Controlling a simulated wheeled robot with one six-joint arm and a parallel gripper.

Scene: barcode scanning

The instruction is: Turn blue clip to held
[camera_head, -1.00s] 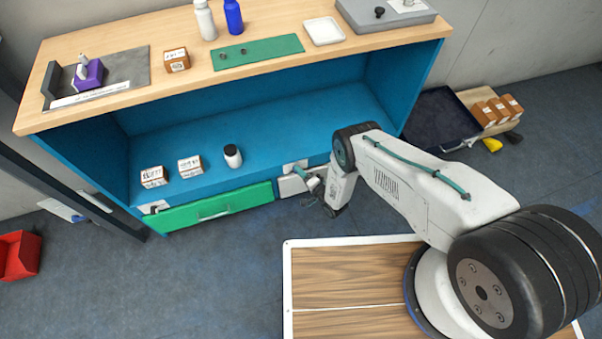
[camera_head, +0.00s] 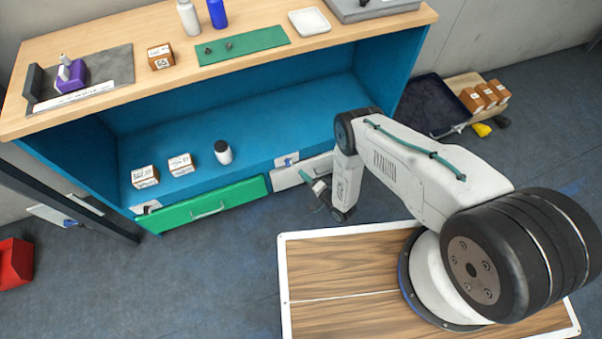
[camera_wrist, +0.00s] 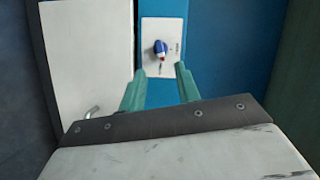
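In the head view my gripper (camera_head: 309,179) hangs just in front of the shelf edge, clear of the clip.
The white drawer (camera_head: 290,178) and green drawer (camera_head: 215,202) are closed under the shelf.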

